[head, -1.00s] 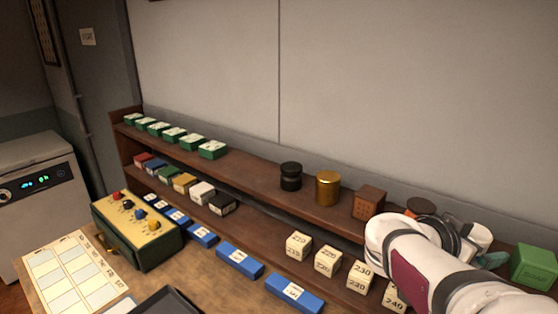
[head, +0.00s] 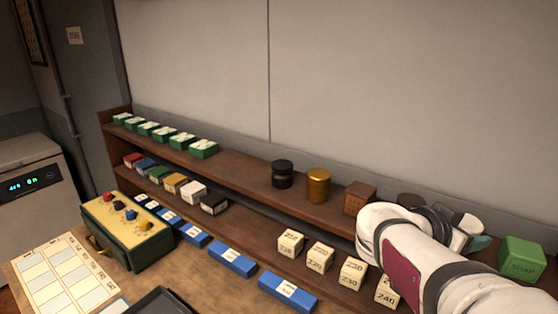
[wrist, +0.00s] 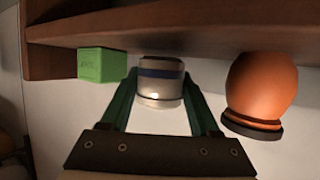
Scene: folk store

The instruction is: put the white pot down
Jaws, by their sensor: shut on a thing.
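The white pot (wrist: 160,85) has a blue band and sits between the two green fingers of my gripper (wrist: 158,88) in the wrist view, which looks upside down. My gripper is shut on it. The pot is close to the shelf edge in that view; I cannot tell whether it touches the shelf. In the head view part of the white pot (head: 468,224) shows beyond my arm. My arm hides much of the pot and fingers there.
A green soap box (head: 522,258) and an orange vase (wrist: 262,88) flank the pot. A brown box (head: 360,198), gold jar (head: 318,185) and black jar (head: 282,174) stand on the upper shelf (head: 240,175). Numbered cream blocks (head: 320,257) sit below. The upper shelf is bare between the green-and-white boxes (head: 204,149) and black jar.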

